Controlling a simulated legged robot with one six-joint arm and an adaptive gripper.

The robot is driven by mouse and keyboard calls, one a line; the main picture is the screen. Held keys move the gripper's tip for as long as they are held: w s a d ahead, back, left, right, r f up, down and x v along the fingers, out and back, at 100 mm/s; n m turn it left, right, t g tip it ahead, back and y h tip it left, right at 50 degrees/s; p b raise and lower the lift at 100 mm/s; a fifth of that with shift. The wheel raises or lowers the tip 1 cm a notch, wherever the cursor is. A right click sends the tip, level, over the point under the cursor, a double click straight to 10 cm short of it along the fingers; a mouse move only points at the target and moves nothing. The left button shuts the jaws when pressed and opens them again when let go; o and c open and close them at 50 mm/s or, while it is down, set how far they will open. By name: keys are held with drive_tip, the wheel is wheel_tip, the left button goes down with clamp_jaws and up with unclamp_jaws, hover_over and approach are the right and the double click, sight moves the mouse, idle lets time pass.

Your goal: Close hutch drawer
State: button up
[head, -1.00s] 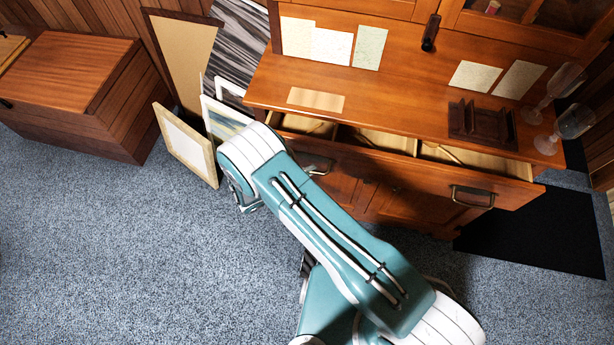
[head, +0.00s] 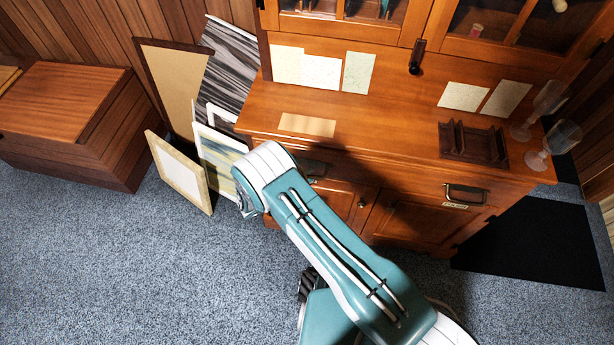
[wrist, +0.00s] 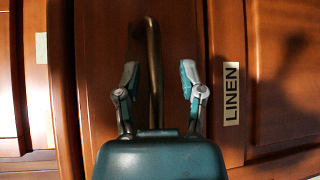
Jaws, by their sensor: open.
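The wooden hutch (head: 350,118) stands at the upper right in the head view. Its wide drawer (head: 400,178) sits under the countertop with its front close against the body, and no drawer inside shows. The drawer has a dark handle at the right (head: 464,192) and one at the left (head: 316,168), partly behind my arm. In the wrist view my gripper (wrist: 159,78) is open, its fingers on either side of a dark handle (wrist: 153,70); contact cannot be told. A "LINEN" label (wrist: 231,94) is beside it. In the head view my arm hides the fingers.
Picture frames (head: 180,172) lean left of the hutch, near my arm. A wooden chest (head: 75,120) stands farther left. Glasses (head: 550,140) and a dark rack (head: 474,143) stand on the countertop. A black mat (head: 530,245) lies at the right. The carpet (head: 120,270) in front is clear.

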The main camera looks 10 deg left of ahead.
drive_tip(key=v, duration=1.2)
drive_tip(key=w+d+r+m+g+y, duration=0.1)
drive_tip(key=w+d+r+m+g, duration=0.15)
drive_tip(key=d+r, duration=0.5)
drive_tip(key=w+d+r+m+g+y, duration=0.15)
drive_tip(key=d+r+g, duration=0.3)
drive_tip(key=r, duration=0.65)
drive_tip(key=w+d+r+m+g+y, duration=0.1)
drive_tip(key=d+r+m+g, duration=0.15)
drive_tip(key=d+r, duration=0.5)
drive_tip(key=s+d+r+m+t+y, duration=0.2)
drive_tip(key=s+d+r+y, duration=0.2)
drive_tip(key=s+d+r, duration=0.3)
drive_tip(key=s+d+r+m+t+y, duration=0.1)
drive_tip(key=s+d+r+m+y, duration=0.1)
drive_tip(key=s+d+r+y, duration=0.2)
drive_tip(key=shift+s+d+r+t, duration=0.35)
drive_tip(key=shift+s+d+r, duration=1.8)
drive_tip(key=shift+s, duration=1.65)
